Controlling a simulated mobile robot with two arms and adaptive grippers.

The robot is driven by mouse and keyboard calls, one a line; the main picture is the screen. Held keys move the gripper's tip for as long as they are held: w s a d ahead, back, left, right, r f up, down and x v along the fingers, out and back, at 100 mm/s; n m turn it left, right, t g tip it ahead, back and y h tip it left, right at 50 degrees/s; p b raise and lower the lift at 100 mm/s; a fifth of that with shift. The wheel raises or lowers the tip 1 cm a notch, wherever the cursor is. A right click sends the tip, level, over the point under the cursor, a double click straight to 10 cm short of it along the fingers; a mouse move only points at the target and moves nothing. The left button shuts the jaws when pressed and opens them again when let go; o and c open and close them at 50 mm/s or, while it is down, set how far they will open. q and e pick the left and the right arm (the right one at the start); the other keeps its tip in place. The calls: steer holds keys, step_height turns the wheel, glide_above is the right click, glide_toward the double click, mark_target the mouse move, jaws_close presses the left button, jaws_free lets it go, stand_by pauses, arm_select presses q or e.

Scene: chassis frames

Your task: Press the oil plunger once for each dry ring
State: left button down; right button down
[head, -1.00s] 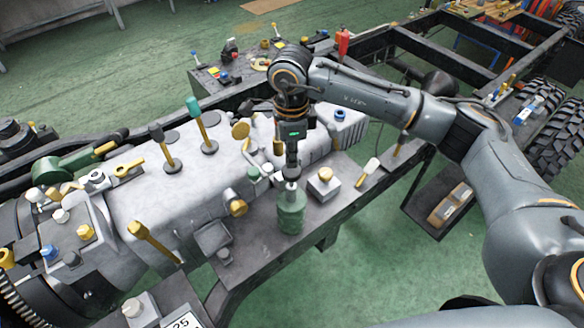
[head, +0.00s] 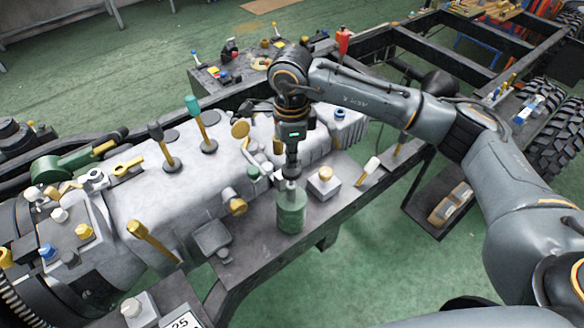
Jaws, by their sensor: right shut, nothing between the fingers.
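A green cylindrical oil can (head: 291,213) stands upright on the grey shelf beside the grey casing. Its top, where the plunger sits, is mostly hidden by my right gripper (head: 291,178). That gripper points straight down with its fingers shut and nothing between them. Its fingertips are at the top of the can; I cannot tell for certain whether they touch the plunger or how far it is pressed. I cannot make out which rings are dry. My left gripper is not in view.
A small box with a yellow knob (head: 324,180) stands just right of the can. A white-tipped lever (head: 369,169) is farther right. Yellow-stemmed levers rise from the casing (head: 175,205) at left. A numbered plate (head: 184,321) is at the bottom edge.

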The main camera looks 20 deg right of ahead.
steer(key=shift+f+b, duration=1.55)
steer(key=shift+f, duration=0.3)
steer(key=shift+r, duration=0.1)
steer(key=shift+r+p, duration=1.75)
steer(key=shift+r, duration=2.05)
